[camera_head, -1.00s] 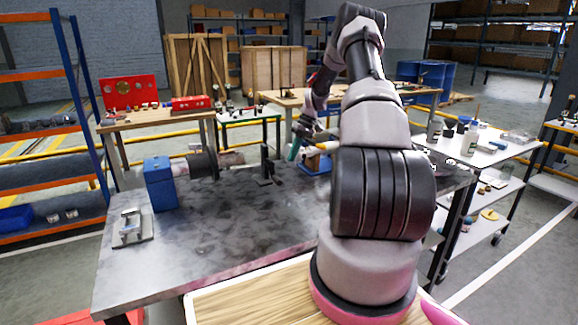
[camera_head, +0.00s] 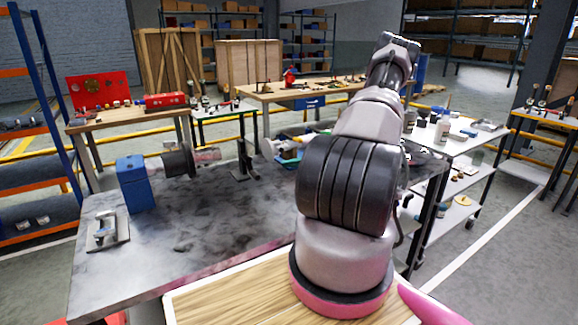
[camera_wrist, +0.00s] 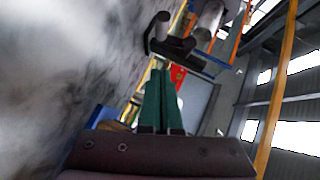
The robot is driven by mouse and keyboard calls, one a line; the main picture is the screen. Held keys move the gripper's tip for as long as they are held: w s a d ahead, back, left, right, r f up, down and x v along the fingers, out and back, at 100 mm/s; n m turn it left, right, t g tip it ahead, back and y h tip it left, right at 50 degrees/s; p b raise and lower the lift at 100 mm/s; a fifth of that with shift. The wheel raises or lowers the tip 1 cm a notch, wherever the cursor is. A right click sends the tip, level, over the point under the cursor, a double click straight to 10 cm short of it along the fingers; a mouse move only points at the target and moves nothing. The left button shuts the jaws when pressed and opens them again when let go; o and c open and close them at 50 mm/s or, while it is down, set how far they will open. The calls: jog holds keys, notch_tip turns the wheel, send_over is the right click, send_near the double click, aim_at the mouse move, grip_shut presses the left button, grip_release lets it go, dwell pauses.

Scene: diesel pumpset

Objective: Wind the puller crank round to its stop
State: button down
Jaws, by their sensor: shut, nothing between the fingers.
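My gripper (camera_wrist: 162,100) shows in the wrist view as two green fingers lying together, with nothing between them. Beyond the fingertips is a dark bracket-like part (camera_wrist: 180,46) with an upright knob or handle at its left end; it may be the puller crank, but I cannot tell for sure. A grey cylinder (camera_wrist: 209,18) lies just past it. The fingertips look apart from the dark part. In the head view a black stand (camera_head: 243,160) is on the metal table (camera_head: 200,235), right of a shaft and drum (camera_head: 178,162). There my arm hides my gripper.
A blue block (camera_head: 134,184) and a small metal clamp-like fixture (camera_head: 106,230) stand on the table's left. The table's front middle is bare. A trolley with bottles (camera_head: 441,130) stands at right, and orange-blue shelving (camera_head: 30,125) at left.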

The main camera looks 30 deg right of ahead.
send_near(252, 168)
jog(key=shift+w+d+f, duration=0.25)
jog(key=shift+w+f, duration=0.1)
jog(key=shift+w, duration=0.2)
jog(key=shift+w+d+f, duration=0.25)
jog(key=shift+w+f, duration=0.1)
jog(key=shift+w, duration=0.15)
jog(key=a, duration=0.1)
jog(key=a+f, duration=0.1)
jog(key=a, duration=0.1)
jog(key=shift+w+f, duration=0.1)
jog(key=shift+a+f, duration=0.2)
jog(key=shift+a, duration=0.25)
jog(key=shift+a+f+m+t+y, duration=0.4)
jog(key=shift+a+f+m+y, duration=0.1)
jog(key=shift+m+y, duration=0.1)
jog(key=shift+a+f+m+y, duration=0.15)
jog(key=shift+a+m+y, duration=0.15)
jog(key=shift+m+y, duration=0.15)
